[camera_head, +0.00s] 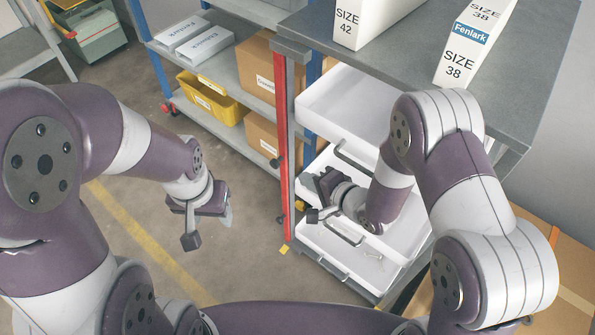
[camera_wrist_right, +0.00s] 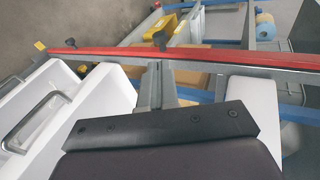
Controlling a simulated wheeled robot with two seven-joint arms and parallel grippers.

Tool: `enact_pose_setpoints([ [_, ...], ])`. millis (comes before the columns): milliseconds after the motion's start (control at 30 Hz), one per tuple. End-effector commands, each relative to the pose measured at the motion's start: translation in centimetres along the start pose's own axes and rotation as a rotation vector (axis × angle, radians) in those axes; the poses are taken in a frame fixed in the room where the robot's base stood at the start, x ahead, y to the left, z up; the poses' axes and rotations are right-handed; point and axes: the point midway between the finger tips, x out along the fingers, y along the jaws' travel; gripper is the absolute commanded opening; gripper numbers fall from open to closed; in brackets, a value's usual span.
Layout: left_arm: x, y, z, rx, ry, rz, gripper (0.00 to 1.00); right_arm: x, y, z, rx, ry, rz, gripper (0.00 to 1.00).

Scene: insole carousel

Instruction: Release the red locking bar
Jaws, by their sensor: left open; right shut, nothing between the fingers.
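The red locking bar (camera_head: 284,130) stands upright along the left front edge of the drawer cabinet. It also crosses the right wrist view (camera_wrist_right: 190,57) from left to right, with a black knob (camera_wrist_right: 160,38) standing out from it. In the head view this black knob (camera_head: 275,162) is on the bar's left side. My right gripper (camera_head: 316,200) is shut and empty, just right of the bar's lower part, in front of the white drawers (camera_head: 345,105). I cannot tell whether it touches anything. My left gripper (camera_head: 207,215) is open and empty over the floor, left of the bar.
The cabinet's grey top (camera_head: 430,65) carries white boxes marked size 42 (camera_head: 362,25) and size 38 (camera_head: 468,50). Drawer handles (camera_head: 343,232) stick out near my right gripper. Shelves at the back left hold a yellow bin (camera_head: 212,100) and cartons. Floor between my arms is free.

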Motion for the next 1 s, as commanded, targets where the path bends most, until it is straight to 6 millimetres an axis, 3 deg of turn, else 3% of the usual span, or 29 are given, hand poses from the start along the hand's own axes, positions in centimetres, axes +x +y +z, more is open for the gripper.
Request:
enact_pose_setpoints([
  [100, -0.4, 0.0, -0.1, 0.0, 0.001, 0.0, 0.55, -1.8, -0.1, -0.1, 0.001, 0.002, 0.0, 0.0],
  [233, -0.5, 0.0, -0.1, 0.0, 0.001, 0.0, 0.55, -2.7, 0.0, 0.0, 0.0, 0.002, 0.0, 0.0],
  [867, -0.5, 0.0, -0.1, 0.0, 0.001, 0.0, 0.55, -2.9, 0.2, 0.0, -0.041, 0.0, 0.007, 0.0],
  [933, -0.5, 0.0, -0.1, 0.0, 0.001, 0.0, 0.55, -3.0, 2.2, -0.2, -0.171, 0.002, 0.104, 0.0],
  [1000, -0.5, 0.0, -0.1, 0.0, 0.001, 0.0, 0.55, -4.5, 6.3, -0.7, -0.368, -0.01, 0.33, 0.0],
])
